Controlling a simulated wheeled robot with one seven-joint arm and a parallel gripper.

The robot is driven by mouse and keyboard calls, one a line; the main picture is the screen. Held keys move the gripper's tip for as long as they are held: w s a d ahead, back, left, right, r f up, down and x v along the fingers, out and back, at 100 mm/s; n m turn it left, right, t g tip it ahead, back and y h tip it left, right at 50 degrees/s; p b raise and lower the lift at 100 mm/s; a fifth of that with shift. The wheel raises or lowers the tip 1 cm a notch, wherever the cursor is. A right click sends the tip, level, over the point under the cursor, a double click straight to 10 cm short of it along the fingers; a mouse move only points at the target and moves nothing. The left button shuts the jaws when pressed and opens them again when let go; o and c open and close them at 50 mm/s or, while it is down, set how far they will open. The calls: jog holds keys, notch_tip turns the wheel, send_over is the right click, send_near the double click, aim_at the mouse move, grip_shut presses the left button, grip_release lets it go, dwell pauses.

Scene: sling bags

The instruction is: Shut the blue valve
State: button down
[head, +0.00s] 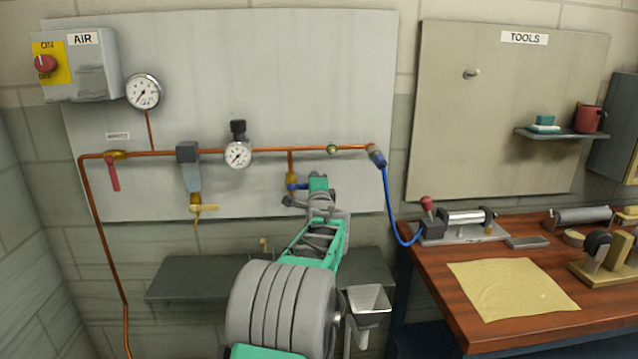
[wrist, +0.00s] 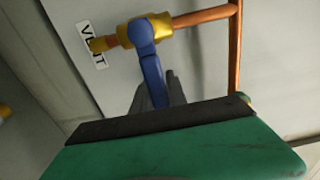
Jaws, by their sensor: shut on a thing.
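The blue valve has a blue lever (wrist: 150,60) on a brass body (wrist: 158,25), close up in the wrist view, next to a VENT label (wrist: 92,45). In the head view the blue lever (head: 292,186) is small and partly hidden by my arm, below the horizontal copper pipe. My gripper (head: 298,199) is at the valve. In the wrist view its grey fingers (wrist: 160,94) are shut on the lever's free end, and the grip itself is partly hidden. The lever looks roughly crosswise to the short copper branch pipe.
The wall panel (head: 330,70) is close behind the valve. A gauge with regulator (head: 238,153) and a yellow-handled drain (head: 203,208) are to the left. A blue hose (head: 388,200) hangs to the right. A grey shelf (head: 200,282) is below, and the workbench (head: 440,280) is at right.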

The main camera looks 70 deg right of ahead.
jog(key=shift+f, duration=0.1)
jog(key=c, duration=1.3)
grip_release()
jog(key=shift+a, duration=0.1)
jog(key=v, duration=0.7)
jog(key=shift+a+b, duration=0.3)
jog(key=shift+b, duration=0.1)
